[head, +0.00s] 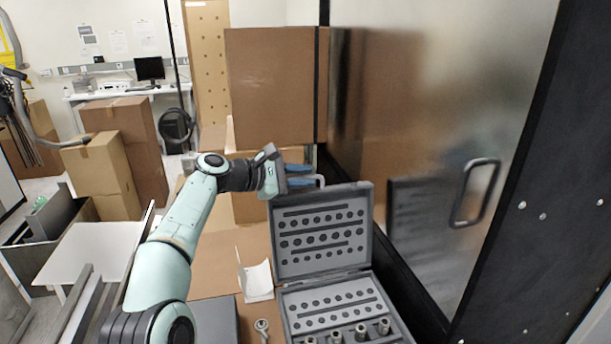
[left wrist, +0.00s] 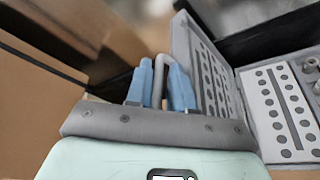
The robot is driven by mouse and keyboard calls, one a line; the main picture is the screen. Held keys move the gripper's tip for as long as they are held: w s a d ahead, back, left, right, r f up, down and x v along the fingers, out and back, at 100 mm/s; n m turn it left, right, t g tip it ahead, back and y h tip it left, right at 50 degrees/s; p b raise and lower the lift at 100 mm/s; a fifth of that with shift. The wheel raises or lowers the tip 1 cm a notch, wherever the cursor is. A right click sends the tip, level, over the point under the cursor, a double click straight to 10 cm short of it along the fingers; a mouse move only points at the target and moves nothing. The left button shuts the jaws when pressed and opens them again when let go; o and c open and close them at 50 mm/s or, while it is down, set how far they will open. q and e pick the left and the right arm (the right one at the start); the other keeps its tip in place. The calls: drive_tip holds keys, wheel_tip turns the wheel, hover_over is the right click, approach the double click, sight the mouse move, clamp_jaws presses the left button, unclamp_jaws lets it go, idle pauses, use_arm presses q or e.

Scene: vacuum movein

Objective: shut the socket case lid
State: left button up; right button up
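The grey socket case (head: 345,310) is open on a brown surface. Its lid (head: 322,232) stands roughly upright at the far side, with rows of round holes on its inner face; it also shows in the left wrist view (left wrist: 195,62). A pale grey handle (head: 319,179) sticks out at the lid's top left edge. My left gripper (head: 301,177) is beside this handle, its blue fingers apart. In the left wrist view, part of the handle (left wrist: 159,78) shows between the fingertips (left wrist: 160,85); contact cannot be told. My right gripper is not in view.
Several sockets (head: 361,331) stand in the case base. A ratchet-like tool (head: 262,328) and a white folded sheet (head: 256,281) lie left of it. A metallic panel with a handle (head: 475,192) rises close on the right. Cardboard boxes (head: 270,85) stand behind.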

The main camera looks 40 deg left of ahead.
use_arm(q)
drive_tip(key=shift+w+d+f, duration=0.15)
drive_tip(key=shift+w+d, duration=0.05)
drive_tip(key=shift+w, duration=0.25)
